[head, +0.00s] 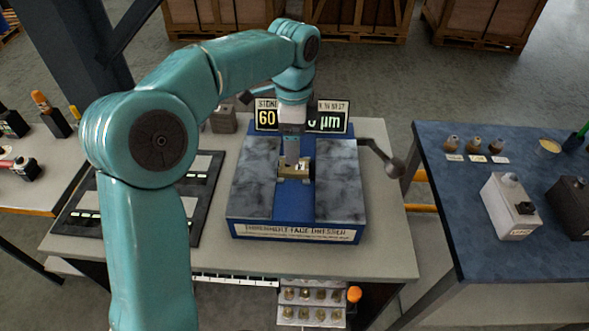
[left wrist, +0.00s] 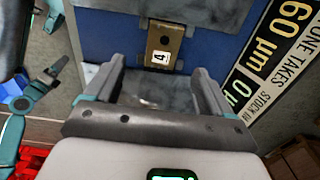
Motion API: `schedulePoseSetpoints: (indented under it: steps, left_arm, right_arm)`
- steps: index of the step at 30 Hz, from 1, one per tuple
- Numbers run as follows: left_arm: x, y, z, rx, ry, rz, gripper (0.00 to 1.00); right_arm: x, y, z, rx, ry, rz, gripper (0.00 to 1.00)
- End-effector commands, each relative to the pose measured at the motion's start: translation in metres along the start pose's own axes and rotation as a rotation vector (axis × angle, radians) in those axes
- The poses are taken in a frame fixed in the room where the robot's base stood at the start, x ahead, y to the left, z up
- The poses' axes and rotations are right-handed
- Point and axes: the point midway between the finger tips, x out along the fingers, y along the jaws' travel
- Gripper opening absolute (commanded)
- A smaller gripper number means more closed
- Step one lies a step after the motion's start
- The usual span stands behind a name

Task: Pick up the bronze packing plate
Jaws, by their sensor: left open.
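The bronze packing plate (left wrist: 165,46) is a small brown-gold plate with a hole and a white label reading 4. It is in the blue channel between two grey stone slabs of a blue-based fixture (head: 294,234). In the head view the plate (head: 287,168) is partly hidden by my left gripper (head: 293,160), which points down over the channel. In the left wrist view my left gripper (left wrist: 160,78) is open, with nothing between its fingers. The plate shows beyond the fingertips, apart from them. My right gripper is not identifiable in either view.
Number signs (head: 328,117) stand behind the fixture, and a lever with a ball knob (head: 393,168) sticks out at its right. A dark tray (head: 205,205) lies left of it. A blue table (head: 447,215) with several items stands at the right.

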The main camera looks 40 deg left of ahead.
Motion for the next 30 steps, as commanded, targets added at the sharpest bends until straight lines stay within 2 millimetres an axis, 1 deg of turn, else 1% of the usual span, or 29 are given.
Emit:
schedulePoseSetpoints:
  steps: [1, 3, 8, 12, 16, 19, 25, 26, 27, 29, 30]
  left_arm:
    - [0.010, 0.000, 0.000, 0.000, -0.002, 0.002, 0.83]
    - [0.018, 0.000, -0.001, 0.001, -0.001, 0.001, 0.83]
    - [0.028, -0.002, -0.001, 0.000, -0.001, 0.001, 0.83]
    - [0.051, -0.006, 0.001, 0.000, -0.003, 0.004, 0.83]
    - [0.069, -0.007, 0.000, 0.001, -0.002, 0.002, 0.83]
    - [0.075, -0.008, 0.000, 0.000, -0.001, 0.001, 0.83]
    - [0.075, -0.008, 0.000, 0.000, 0.000, 0.000, 0.83]
    - [0.075, -0.008, 0.000, 0.000, 0.000, 0.000, 0.76]
    - [0.075, -0.008, 0.000, 0.000, 0.000, 0.000, 0.63]
    - [0.075, -0.008, 0.000, 0.000, 0.000, 0.000, 0.44]
    - [0.075, -0.008, 0.000, 0.000, 0.000, 0.000, 0.31]
  right_arm:
    - [0.002, 0.001, 0.000, 0.000, 0.000, 0.000, 1.00]
    - [0.002, 0.001, 0.000, 0.000, 0.000, 0.000, 1.00]
    - [0.003, 0.001, 0.000, 0.000, 0.000, 0.000, 1.00]
    - [0.002, 0.001, 0.000, 0.000, 0.000, 0.000, 1.00]
    - [0.003, 0.001, 0.000, 0.000, 0.000, 0.000, 1.00]
    - [0.003, 0.001, 0.000, 0.000, 0.000, 0.000, 1.00]
    - [0.003, 0.001, 0.000, 0.000, 0.000, 0.000, 1.00]
    - [0.003, 0.001, 0.000, 0.000, 0.000, 0.000, 1.00]
    - [0.003, 0.001, 0.000, 0.000, 0.000, 0.000, 1.00]
    - [0.003, 0.001, 0.000, 0.000, 0.000, 0.000, 1.00]
    - [0.003, 0.001, 0.000, 0.000, 0.000, 0.000, 1.00]
